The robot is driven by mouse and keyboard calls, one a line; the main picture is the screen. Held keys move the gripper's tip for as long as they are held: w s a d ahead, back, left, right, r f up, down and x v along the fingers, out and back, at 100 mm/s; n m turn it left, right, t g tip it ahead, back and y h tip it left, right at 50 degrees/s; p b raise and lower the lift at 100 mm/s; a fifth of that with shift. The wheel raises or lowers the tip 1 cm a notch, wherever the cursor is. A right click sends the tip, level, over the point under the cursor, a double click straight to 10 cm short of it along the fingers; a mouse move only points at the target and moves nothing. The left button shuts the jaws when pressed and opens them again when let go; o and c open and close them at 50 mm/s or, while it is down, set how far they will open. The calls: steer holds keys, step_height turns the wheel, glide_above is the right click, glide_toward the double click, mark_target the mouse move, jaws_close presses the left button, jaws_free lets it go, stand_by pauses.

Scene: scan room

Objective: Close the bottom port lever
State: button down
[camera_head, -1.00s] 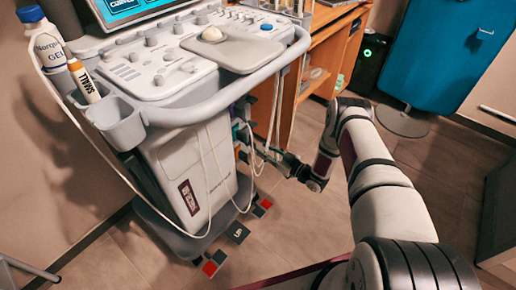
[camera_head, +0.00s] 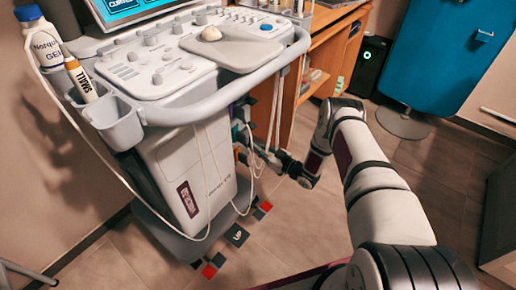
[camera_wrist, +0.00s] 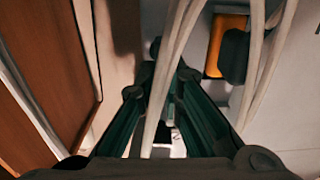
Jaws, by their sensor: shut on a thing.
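The ultrasound cart (camera_head: 185,170) stands left of centre with a column of coloured ports on its right side. In the head view my gripper (camera_head: 258,152) reaches in from the right to the lower ports, among white cables. In the wrist view an orange port (camera_wrist: 212,60) with a dark lever-like piece (camera_wrist: 234,57) is to the right of my gripper (camera_wrist: 162,62). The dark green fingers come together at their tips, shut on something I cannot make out. White cables (camera_wrist: 170,75) cross in front of the fingers and hide part of the tips. Which piece is the bottom lever is unclear.
White cables (camera_head: 212,170) hang in loops along the cart's side. A wooden desk (camera_head: 318,60) stands close behind my gripper, and its brown panel (camera_wrist: 45,60) fills the left of the wrist view. Open tiled floor (camera_head: 280,225) lies in front.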

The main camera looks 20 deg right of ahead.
steer(key=shift+n, duration=0.3)
steer(key=n, duration=0.6)
steer(key=a+n+b, duration=0.1)
steer(key=n, duration=0.2)
steer(key=shift+s+f+n, duration=0.35)
steer(key=shift+n, duration=0.05)
steer(key=n, duration=0.4)
steer(key=shift+s+f, duration=0.1)
steer(key=shift+f, duration=0.1)
steer(key=shift+f+n, duration=0.2)
steer(key=shift+n, duration=1.5)
steer(key=c, duration=1.7)
jaws_free()
